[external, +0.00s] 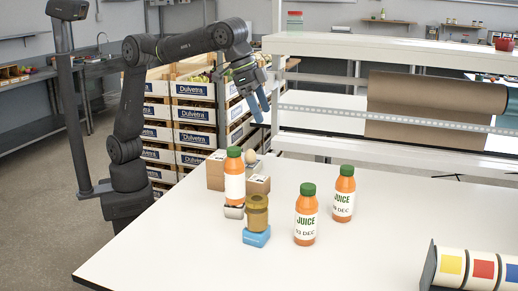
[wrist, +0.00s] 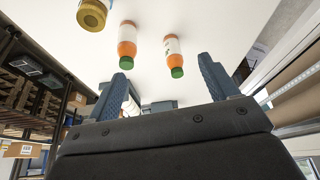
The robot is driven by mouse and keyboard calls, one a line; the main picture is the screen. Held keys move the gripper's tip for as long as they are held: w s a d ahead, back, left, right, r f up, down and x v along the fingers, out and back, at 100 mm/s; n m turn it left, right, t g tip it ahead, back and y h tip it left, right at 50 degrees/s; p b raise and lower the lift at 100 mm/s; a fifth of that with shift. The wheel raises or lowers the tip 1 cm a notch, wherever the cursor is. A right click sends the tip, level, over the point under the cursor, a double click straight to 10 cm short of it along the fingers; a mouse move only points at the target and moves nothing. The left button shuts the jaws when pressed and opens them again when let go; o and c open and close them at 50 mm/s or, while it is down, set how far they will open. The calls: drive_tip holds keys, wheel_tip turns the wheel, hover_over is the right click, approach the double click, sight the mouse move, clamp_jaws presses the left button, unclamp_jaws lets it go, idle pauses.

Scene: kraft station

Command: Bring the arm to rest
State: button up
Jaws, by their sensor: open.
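My gripper (external: 261,103) is open and empty, raised above the table's back left edge with its blue fingers pointing down and right. In the wrist view the gripper (wrist: 168,88) shows its two blue fingers spread apart with nothing between them. The arm is bent, with the forearm held out high over the crates. No object touches the fingers.
Small cardboard boxes (external: 215,171), stacked crates (external: 193,115) and paper rolls (external: 395,105) are nearby.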

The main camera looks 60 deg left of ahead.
drive_tip(key=shift+w+a, duration=1)
drive_tip(key=shift+w, duration=0.15)
drive_tip(key=s+d, duration=0.5)
drive_tip(key=s, duration=0.3)
drive_tip(key=s+d, duration=0.6)
drive_tip(key=s, duration=0.3)
drive_tip(key=shift+s+d+m, duration=0.2)
drive_tip(key=shift+d+m, duration=0.05)
drive_tip(key=shift+m, duration=0.05)
